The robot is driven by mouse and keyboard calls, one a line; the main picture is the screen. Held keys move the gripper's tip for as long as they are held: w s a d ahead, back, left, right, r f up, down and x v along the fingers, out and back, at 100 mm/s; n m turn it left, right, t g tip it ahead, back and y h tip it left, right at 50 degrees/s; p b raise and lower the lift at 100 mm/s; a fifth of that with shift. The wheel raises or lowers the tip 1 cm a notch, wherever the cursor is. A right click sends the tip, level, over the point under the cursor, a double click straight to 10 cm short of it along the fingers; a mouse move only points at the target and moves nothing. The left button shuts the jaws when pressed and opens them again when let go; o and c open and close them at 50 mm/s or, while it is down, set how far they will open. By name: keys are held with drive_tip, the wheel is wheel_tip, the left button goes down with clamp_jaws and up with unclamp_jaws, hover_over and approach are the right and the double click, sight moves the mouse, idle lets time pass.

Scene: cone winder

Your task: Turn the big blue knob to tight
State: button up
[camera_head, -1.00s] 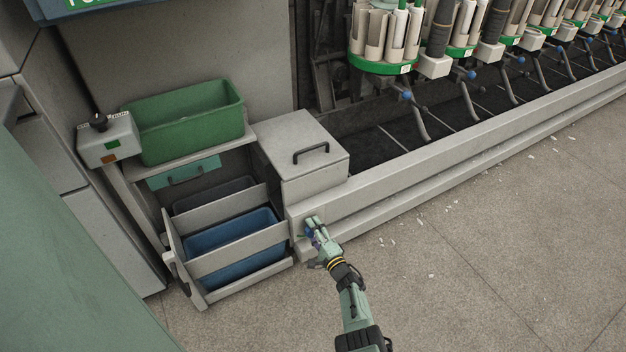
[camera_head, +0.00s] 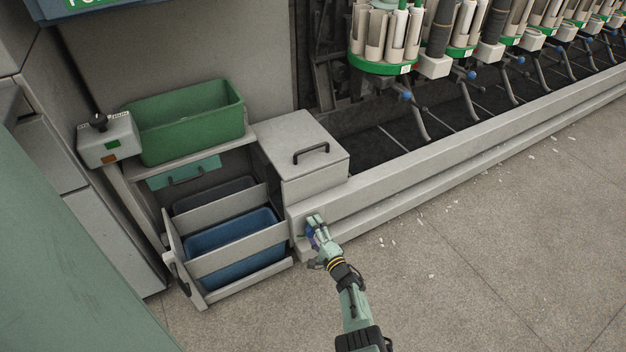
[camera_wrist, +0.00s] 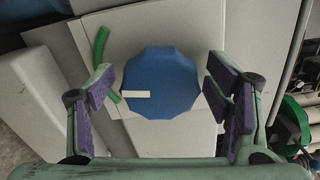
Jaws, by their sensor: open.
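The big blue knob (camera_wrist: 165,82) fills the middle of the wrist view, a many-sided disc with a white pointer mark (camera_wrist: 136,94) on its left part. A green curved stripe (camera_wrist: 101,46) lies on the panel to its left, and part of another green mark shows lower down. My gripper (camera_wrist: 160,95) is open, with one purple-padded finger on each side of the knob; gaps show between pads and knob. In the head view my gripper (camera_head: 315,232) is at the left end of the machine's front rail, and it mostly hides the knob.
A pulled-out drawer with a blue bin (camera_head: 232,243) stands just left of my gripper. A grey lidded box (camera_head: 305,155) is above it. The long rail (camera_head: 440,160) runs right; the floor (camera_head: 480,260) in front is free apart from small white scraps.

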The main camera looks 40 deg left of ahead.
drive_tip(key=n, duration=0.5)
drive_tip(key=shift+f, duration=0.1)
drive_tip(key=n+b, duration=0.1)
drive_tip(key=n, duration=0.4)
drive_tip(key=shift+n, duration=0.4)
drive_tip(key=n+b, duration=0.1)
drive_tip(key=n, duration=0.3)
drive_tip(key=shift+f+n, duration=0.15)
drive_tip(key=shift+n, duration=0.15)
drive_tip(key=n+b, duration=0.1)
drive_tip(key=n, duration=0.3)
drive_tip(key=shift+w+n, duration=0.1)
drive_tip(key=shift+n, duration=0.2)
drive_tip(key=p+v, duration=0.6)
drive_tip(key=v, duration=0.5)
drive_tip(key=w+a+r+t+y, duration=0.1)
drive_tip(key=w+a+r, duration=0.2)
drive_tip(key=r, duration=0.8)
drive_tip(key=w+a+r+n+t+y, duration=0.1)
drive_tip(key=w+a+r+t, duration=0.1)
drive_tip(key=r, duration=0.9)
drive_tip(key=w+a+r+n+t+y+b, duration=0.1)
drive_tip(key=w+a+r, duration=0.4)
drive_tip(key=r, duration=0.6)
drive_tip(key=shift+w+t+y, duration=0.25)
drive_tip(key=shift+t+y, duration=0.05)
drive_tip(key=shift+t, duration=0.2)
drive_tip(key=shift+r, duration=0.1)
